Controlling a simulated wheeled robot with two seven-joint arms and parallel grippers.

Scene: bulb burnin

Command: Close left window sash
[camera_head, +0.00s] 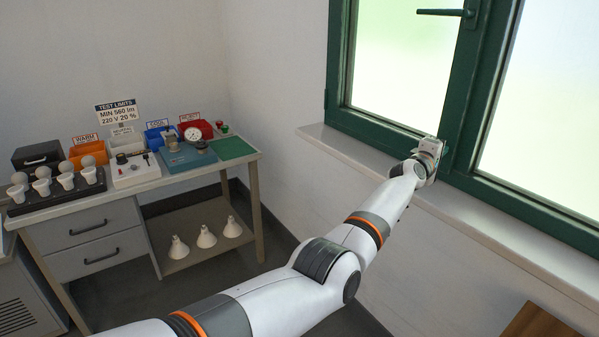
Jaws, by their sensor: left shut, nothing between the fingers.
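The left window sash (397,131) has a dark green frame around pale, frosted-looking glass. It stands at or close to the plane of the window frame; I cannot tell whether a small gap remains. Its dark green handle (443,12) points horizontally left near the top of the view. My left gripper (432,150) is shut with nothing in it. It is at the lower right corner of the left sash, just above the sill; I cannot tell whether it touches the sash. My left arm hides part of the sill. My right gripper is not in view.
A pale window sill (343,143) runs below the window. The right pane (545,115) is beside the left sash. A workbench (120,205) with bulbs, bins and a gauge stands at left, with white cones on its lower shelf. A brown wooden surface (540,322) shows at lower right.

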